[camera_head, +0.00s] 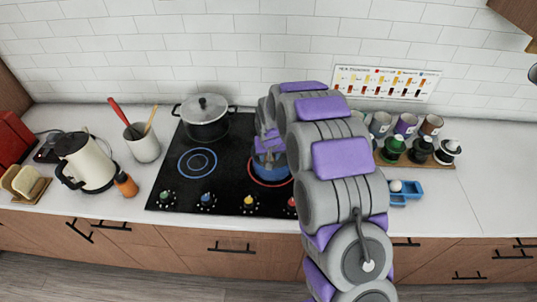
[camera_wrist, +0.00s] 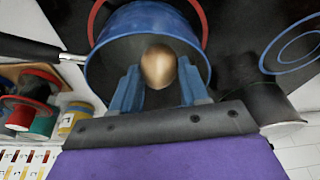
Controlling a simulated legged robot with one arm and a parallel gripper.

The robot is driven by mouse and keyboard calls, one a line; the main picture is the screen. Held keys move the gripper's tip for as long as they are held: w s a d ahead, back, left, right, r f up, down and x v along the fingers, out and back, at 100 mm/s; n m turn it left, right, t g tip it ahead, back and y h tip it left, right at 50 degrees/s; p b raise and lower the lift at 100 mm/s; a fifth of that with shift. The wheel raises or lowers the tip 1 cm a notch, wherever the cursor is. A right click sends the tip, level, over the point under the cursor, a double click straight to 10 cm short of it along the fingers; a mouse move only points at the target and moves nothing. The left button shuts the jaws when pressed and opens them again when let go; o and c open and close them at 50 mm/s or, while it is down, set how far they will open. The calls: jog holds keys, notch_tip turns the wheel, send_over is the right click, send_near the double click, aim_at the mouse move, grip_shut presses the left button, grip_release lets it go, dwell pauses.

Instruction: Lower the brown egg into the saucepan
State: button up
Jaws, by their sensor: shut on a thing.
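The brown egg (camera_wrist: 158,66) sits between the two blue fingers of my gripper (camera_wrist: 159,86) in the wrist view. My gripper is shut on it. The blue saucepan (camera_wrist: 100,70) lies behind the egg in that view, and its open mouth surrounds the egg and fingertips. How deep the egg hangs cannot be told. In the head view, my gripper (camera_head: 268,158) points down over the saucepan (camera_head: 271,172) on the red-ringed burner at the cooktop's right. My arm covers part of the pan, and the egg cannot be made out there.
A blue tray (camera_head: 408,196) with a white egg (camera_head: 395,186) lies to the right. Bottles (camera_head: 420,150) and cups stand behind it. The kettle (camera_head: 85,163) and utensil crock (camera_head: 143,146) are left.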

jog(key=shift+f, duration=0.95)
dwell(0.5)
jog(key=o, duration=0.8)
jog(key=shift+c, duration=0.2)
jog(key=a+v, duration=0.1)
jog(key=v, duration=1.6)
jog(key=s+d+r+g+b, duration=0.1)
jog(key=s+d, duration=0.3)
jog(key=s, duration=0.3)
jog(key=s+d+r+g, duration=0.1)
jog(key=s+d+r, duration=0.15)
jog(key=s, duration=0.45)
jog(key=s+d+b, duration=0.1)
jog(key=s+d, duration=0.3)
jog(key=s, duration=0.3)
jog(key=s+d+f+g+b, duration=0.1)
jog(key=s+d, duration=0.1)
jog(key=s, duration=0.8)
jog(key=s+d+f+m+g+b, duration=0.1)
jog(key=s, duration=0.9)
jog(key=shift+s+d+m+g, duration=0.3)
jog(key=shift+d+g, duration=0.1)
